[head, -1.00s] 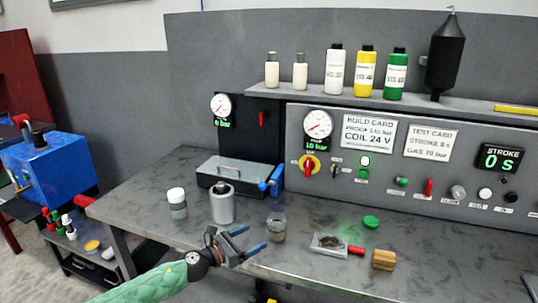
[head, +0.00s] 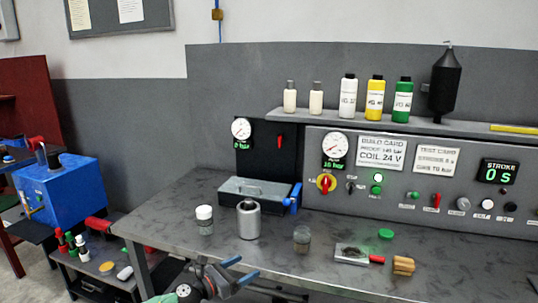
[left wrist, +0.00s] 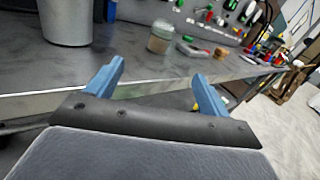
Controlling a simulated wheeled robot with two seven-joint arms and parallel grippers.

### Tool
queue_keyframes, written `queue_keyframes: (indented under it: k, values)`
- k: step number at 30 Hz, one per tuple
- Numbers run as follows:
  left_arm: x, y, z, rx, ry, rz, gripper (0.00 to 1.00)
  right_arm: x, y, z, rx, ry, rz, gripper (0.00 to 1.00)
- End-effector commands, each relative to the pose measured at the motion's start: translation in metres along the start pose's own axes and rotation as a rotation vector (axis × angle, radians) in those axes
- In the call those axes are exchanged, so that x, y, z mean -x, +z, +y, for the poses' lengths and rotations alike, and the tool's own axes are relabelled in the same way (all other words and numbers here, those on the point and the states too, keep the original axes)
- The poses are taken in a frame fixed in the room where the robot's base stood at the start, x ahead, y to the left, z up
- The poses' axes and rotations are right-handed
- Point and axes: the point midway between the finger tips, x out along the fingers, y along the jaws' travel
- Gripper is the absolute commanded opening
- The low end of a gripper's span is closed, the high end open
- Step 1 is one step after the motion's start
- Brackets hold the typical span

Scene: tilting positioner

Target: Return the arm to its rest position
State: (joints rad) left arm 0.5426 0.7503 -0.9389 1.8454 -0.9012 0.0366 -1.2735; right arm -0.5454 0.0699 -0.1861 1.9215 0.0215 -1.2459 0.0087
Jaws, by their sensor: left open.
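My left gripper (head: 236,276) is at the front edge of the bench (head: 170,215) in the head view, low in the picture. Its two blue fingers are apart with nothing between them; the left wrist view shows them open too (left wrist: 155,92). A grey metal cylinder (head: 248,220) stands upright on the bench behind the gripper and shows large in the left wrist view (left wrist: 68,22). A small glass jar (head: 302,239) stands to its right, also in the left wrist view (left wrist: 160,38). My right gripper is not in view.
A white-capped jar (head: 204,220) stands left of the cylinder. The control panel (head: 400,195) backs the bench. A blue machine (head: 62,190) stands at the left.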

Motion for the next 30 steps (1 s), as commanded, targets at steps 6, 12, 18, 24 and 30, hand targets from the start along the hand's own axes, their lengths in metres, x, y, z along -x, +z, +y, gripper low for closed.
queue_keyframes:
  k: [6, 12, 18, 24, 30]
  values:
    - [0.000, 0.004, 0.014, 0.148, 0.073, -0.028, 0.80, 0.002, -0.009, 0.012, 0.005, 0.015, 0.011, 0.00]
    - [0.004, 0.010, 0.037, 0.378, 0.189, -0.089, 0.80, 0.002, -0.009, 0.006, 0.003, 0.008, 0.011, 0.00]
    - [0.018, 0.024, 0.082, 0.757, 0.383, -0.236, 0.80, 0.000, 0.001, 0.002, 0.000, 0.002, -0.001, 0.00]
    - [0.034, 0.056, 0.129, 1.149, 0.558, -0.470, 0.80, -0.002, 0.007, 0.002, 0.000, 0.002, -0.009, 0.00]
    - [0.050, 0.047, 0.148, 1.533, 0.711, -0.685, 0.80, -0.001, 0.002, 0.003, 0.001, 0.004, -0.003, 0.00]
